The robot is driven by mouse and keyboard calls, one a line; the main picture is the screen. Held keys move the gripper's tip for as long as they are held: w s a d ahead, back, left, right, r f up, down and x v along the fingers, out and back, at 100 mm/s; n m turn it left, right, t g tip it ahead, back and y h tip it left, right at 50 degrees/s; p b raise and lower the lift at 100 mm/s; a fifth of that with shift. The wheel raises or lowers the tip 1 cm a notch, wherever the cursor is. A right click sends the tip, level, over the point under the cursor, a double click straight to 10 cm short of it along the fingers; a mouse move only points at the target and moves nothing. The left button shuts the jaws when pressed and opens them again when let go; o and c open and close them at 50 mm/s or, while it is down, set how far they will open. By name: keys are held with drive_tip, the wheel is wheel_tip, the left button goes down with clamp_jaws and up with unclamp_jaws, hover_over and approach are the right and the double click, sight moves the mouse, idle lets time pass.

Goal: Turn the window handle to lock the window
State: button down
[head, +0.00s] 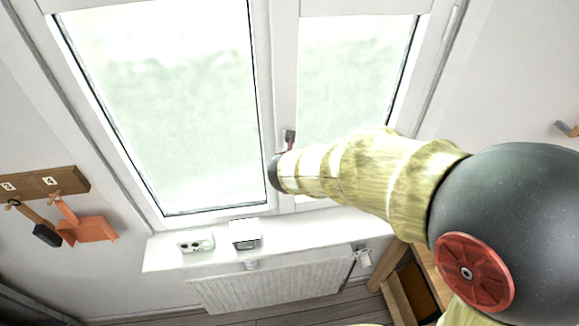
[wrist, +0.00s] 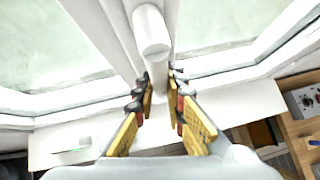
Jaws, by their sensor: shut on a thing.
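The white window handle (wrist: 151,32) shows in the wrist view, with its rounded end near the top centre and a narrower white part running down between my fingers. My gripper (wrist: 161,88) is shut on it, with one yellow, dark-tipped finger on each side. In the head view, the handle is hidden behind my arm, and only a small dark and red bit of my gripper (head: 290,138) shows at the middle post of the window (head: 284,75). Both window panes look flush in their frames. The exact angle of the handle is hard to tell.
A white sill (head: 165,262) below the window holds a socket block (head: 196,246) and a small white box (head: 245,233). A radiator (head: 270,285) is underneath. A hook board (head: 40,185) with a dustpan (head: 88,228) hangs at left. Wooden furniture (head: 398,295) stands at lower right.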

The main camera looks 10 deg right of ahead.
drive_tip(key=c, duration=1.8)
unclamp_jaws()
drive_tip(key=shift+a, duration=0.1)
drive_tip(key=v, duration=1.2)
